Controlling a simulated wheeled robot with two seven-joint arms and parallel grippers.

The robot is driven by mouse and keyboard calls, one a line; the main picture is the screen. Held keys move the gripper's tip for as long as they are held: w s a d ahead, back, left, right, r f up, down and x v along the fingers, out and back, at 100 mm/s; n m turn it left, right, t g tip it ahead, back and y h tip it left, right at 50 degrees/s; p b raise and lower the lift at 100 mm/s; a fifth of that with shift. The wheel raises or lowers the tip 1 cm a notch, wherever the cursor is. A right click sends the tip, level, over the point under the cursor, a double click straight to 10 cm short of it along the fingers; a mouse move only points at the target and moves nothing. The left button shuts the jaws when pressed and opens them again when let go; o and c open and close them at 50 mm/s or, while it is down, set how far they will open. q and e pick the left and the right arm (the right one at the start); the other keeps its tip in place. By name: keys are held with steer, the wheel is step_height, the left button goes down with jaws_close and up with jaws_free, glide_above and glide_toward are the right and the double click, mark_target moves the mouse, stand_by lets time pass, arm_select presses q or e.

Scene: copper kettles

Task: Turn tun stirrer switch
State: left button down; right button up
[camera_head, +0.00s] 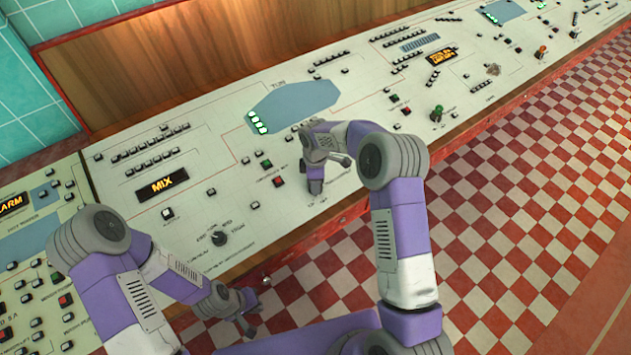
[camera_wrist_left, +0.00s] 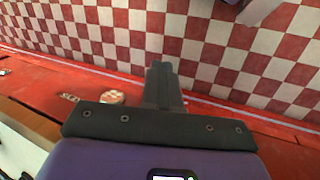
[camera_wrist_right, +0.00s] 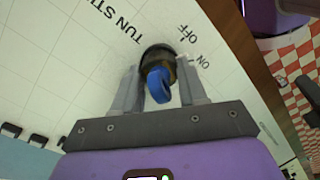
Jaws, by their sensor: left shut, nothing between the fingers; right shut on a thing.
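The tun stirrer switch, a blue knob (camera_wrist_right: 160,84) on a round dark base, shows in the right wrist view. Printed beside it are "TUN ST…", "OFF" and "ON". My right gripper (camera_wrist_right: 158,78) is shut on this knob, with one finger on each side. In the head view my right gripper (camera_head: 315,187) points down at the panel's front part and hides the switch. My left gripper (camera_head: 252,308) is shut and empty, low by the console's front edge. Its closed fingers (camera_wrist_left: 161,78) show over the checkered floor in the left wrist view.
The white console panel (camera_head: 330,210) carries several buttons, a MIX display (camera_head: 162,184), a black rotary knob (camera_head: 218,238) left of my right gripper and a green knob (camera_head: 437,114) to its right. The red-and-white checkered floor (camera_head: 540,190) in front is clear.

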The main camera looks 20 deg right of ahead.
steer(key=shift+r+m+b, duration=0.1)
steer(key=shift+m+b, duration=0.2)
steer(key=shift+m, duration=2.4)
steer(key=o, duration=0.8)
step_height(320, 180, up, 8)
steer(key=shift+f+p, duration=0.2)
steer(key=shift+p, duration=0.15)
